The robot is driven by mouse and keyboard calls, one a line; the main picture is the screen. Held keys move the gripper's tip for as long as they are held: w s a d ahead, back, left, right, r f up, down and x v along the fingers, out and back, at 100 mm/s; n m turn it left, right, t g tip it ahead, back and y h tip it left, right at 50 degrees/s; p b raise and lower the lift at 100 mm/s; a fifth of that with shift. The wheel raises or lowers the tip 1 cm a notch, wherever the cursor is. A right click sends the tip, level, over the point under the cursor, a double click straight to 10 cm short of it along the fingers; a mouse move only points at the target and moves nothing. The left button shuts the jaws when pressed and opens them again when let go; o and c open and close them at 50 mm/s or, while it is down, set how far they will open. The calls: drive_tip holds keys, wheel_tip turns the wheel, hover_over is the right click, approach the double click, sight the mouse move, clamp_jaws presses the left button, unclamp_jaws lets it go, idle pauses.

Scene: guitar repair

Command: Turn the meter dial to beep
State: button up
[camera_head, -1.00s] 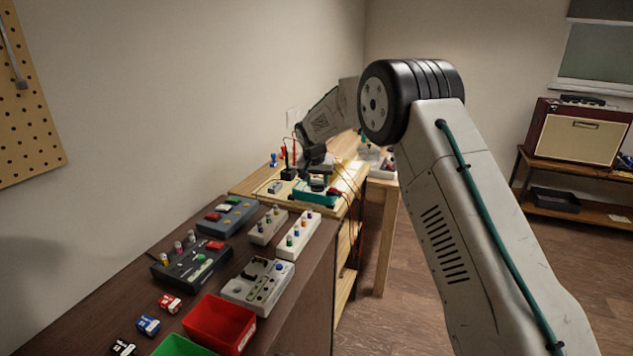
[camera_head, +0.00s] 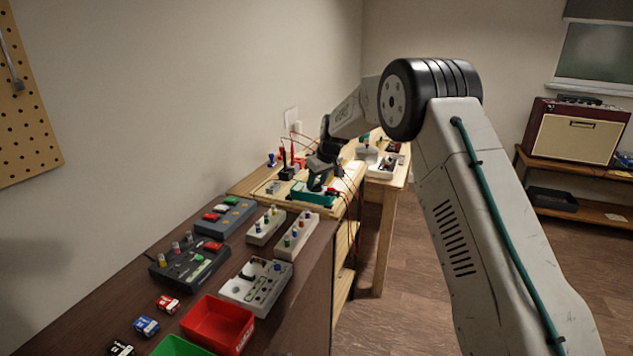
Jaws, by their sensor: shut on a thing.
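The teal meter (camera_head: 313,196) lies on the light wooden bench by the wall, with red and black leads near it. My gripper (camera_head: 318,184) points down over the meter, its fingers shut at the meter's face. The dial is hidden behind the fingers, and it is too small here to read its setting. By its place, the thing between the fingers is the dial.
The dark bench (camera_head: 190,290) in front holds several effect pedals, a red bin (camera_head: 218,325) and small batteries. Red and black leads stand close to my gripper. A parts tray (camera_head: 383,166) sits beyond it. An amplifier (camera_head: 577,132) stands far right.

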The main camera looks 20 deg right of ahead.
drive_tip(key=shift+n, duration=0.6)
drive_tip(key=shift+g, duration=0.3)
drive_tip(key=o, duration=0.7)
drive_tip(key=shift+y, duration=0.3)
drive_tip(key=v, duration=0.7)
drive_tip(key=shift+r, duration=0.35)
drive_tip(key=shift+s+d, duration=0.1)
drive_tip(key=shift+s, duration=0.05)
